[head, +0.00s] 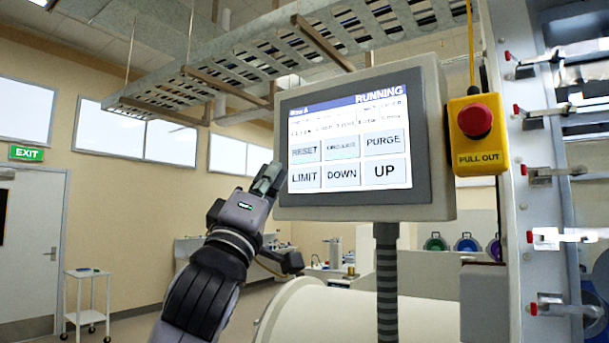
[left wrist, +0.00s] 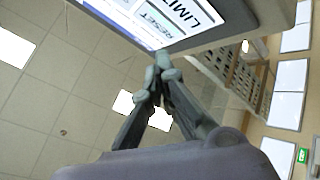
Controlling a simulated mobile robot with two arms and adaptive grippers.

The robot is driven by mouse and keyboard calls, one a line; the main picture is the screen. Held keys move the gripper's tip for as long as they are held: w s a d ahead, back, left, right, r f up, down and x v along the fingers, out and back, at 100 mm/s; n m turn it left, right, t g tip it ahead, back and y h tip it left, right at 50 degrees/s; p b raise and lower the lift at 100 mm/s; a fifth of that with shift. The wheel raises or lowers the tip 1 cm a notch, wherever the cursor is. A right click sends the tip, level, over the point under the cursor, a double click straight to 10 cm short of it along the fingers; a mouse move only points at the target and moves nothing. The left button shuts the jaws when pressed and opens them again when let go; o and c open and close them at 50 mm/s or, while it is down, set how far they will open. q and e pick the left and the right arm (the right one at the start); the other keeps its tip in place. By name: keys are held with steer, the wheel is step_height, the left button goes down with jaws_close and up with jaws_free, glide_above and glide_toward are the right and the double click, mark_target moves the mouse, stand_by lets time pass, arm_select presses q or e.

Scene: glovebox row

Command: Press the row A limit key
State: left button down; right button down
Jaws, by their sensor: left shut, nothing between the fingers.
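The row A panel (head: 365,145) is a grey box on a ribbed post, with a lit screen headed "RUNNING". Its LIMIT key (head: 304,177) is a grey tile at the lower left of the screen, left of DOWN and below RESET. My left gripper (head: 270,176) is shut and empty, with its fingertips just left of the panel's left edge, near the height of the LIMIT key. In the left wrist view the LIMIT key (left wrist: 190,10) shows at the top, beyond the shut fingertips (left wrist: 163,65). I cannot tell the gap to the screen. My right gripper is not in view.
A yellow box with a red PULL OUT button (head: 475,122) hangs right of the panel. Metal framing with red-tipped latches (head: 540,175) stands at the far right. A white cylinder (head: 320,312) lies below the panel. A small trolley (head: 88,300) stands at the left.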

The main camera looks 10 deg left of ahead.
arm_select(q)
steer(key=shift+w+d+p, duration=0.1)
steer(key=shift+w+d, duration=0.15)
steer(key=shift+w, duration=0.4)
steer(key=shift+w+d+p, duration=0.1)
steer(key=shift+w+d, duration=0.1)
steer(key=shift+w, duration=0.4)
steer(key=shift+w+d+p, duration=0.1)
steer(key=shift+w+d, duration=0.15)
steer(key=shift+w, duration=0.4)
steer(key=shift+w+d, duration=0.15)
steer(key=shift+w, duration=0.25)
steer(key=shift+w+d, duration=0.1)
steer(key=shift+w, duration=0.25)
stand_by(0.7)
steer(key=shift+s, duration=0.15)
steer(key=shift+s+a, duration=0.3)
steer(key=shift+s, duration=0.35)
steer(key=shift+s, duration=0.1)
steer(key=shift+s+a+b, duration=0.2)
steer(key=shift+s+a, duration=0.1)
steer(key=shift+s, duration=0.45)
steer(key=shift+s+a+b, duration=0.25)
steer(key=shift+s, duration=0.5)
steer(key=shift+s+a+b, duration=0.2)
steer(key=shift+s+a, duration=0.1)
steer(key=shift+s, duration=0.45)
